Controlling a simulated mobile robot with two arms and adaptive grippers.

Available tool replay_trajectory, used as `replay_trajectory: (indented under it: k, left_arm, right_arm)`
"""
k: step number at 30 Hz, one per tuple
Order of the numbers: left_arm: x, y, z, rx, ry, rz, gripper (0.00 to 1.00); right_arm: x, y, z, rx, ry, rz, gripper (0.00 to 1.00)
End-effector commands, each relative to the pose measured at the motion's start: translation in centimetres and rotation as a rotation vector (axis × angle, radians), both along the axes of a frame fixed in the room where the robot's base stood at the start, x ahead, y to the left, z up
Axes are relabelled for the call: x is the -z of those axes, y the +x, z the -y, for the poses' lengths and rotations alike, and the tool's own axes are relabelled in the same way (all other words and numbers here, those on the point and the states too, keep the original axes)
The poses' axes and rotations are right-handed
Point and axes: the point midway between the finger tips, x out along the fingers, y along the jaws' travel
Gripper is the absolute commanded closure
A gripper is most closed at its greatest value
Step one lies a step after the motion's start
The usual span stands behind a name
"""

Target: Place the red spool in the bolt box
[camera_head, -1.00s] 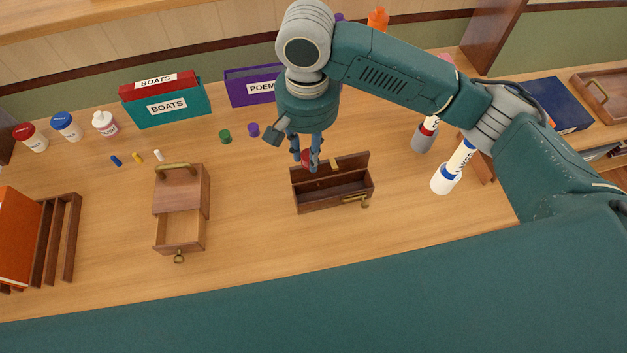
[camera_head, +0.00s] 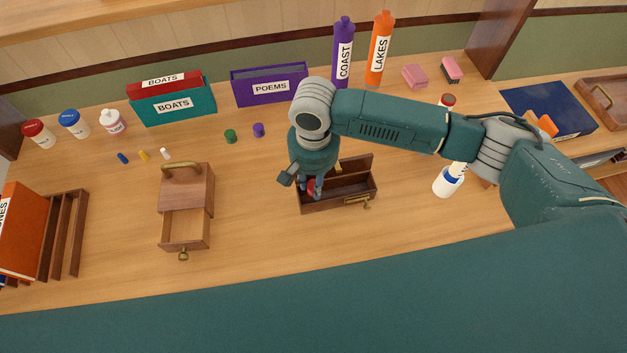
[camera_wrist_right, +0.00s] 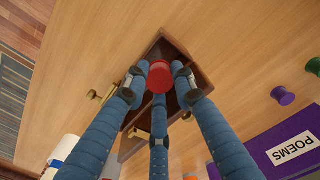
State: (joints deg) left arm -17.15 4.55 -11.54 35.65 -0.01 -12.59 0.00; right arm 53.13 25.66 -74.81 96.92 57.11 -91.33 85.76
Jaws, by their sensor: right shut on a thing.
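The bolt box, a brown wooden box (camera_head: 340,196) with its lid open at the back and a brass bolt at its front right, stands in the middle of the desk. My right gripper (camera_head: 313,188) is lowered at the left part of this box. It is shut on the red spool (camera_head: 311,187), which is mostly hidden by the fingers in the head view. In the right wrist view the red spool (camera_wrist_right: 160,75) sits between the fingers, over the box's opening (camera_wrist_right: 172,100). Whether it touches the box floor cannot be told. My left gripper is out of view.
Green (camera_head: 231,136) and purple (camera_head: 258,130) spools stand behind the box. A small wooden box with an open drawer (camera_head: 185,228) is to the left. A white bottle (camera_head: 447,183) stands to the right. The desk between the drawer and the bolt box is clear.

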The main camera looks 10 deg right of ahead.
Motion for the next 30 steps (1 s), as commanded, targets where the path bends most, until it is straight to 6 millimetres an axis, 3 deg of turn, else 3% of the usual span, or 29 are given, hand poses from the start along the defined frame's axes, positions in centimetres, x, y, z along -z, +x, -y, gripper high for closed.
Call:
replay_trajectory:
  k: [16,17,18,30]
  left_arm:
    - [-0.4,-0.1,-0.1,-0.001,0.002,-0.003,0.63]
    - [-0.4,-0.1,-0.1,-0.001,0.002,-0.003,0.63]
    - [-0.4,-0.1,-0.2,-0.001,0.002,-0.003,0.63]
    - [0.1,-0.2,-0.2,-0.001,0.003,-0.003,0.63]
  right_arm:
    - [1.1,0.0,0.0,0.001,0.000,0.000,0.89]
    - [1.1,0.0,0.0,0.001,0.000,0.000,0.71]
    - [1.1,0.0,0.0,0.000,0.000,0.000,0.67]
    - [0.3,0.2,0.0,-0.001,0.001,0.004,0.67]
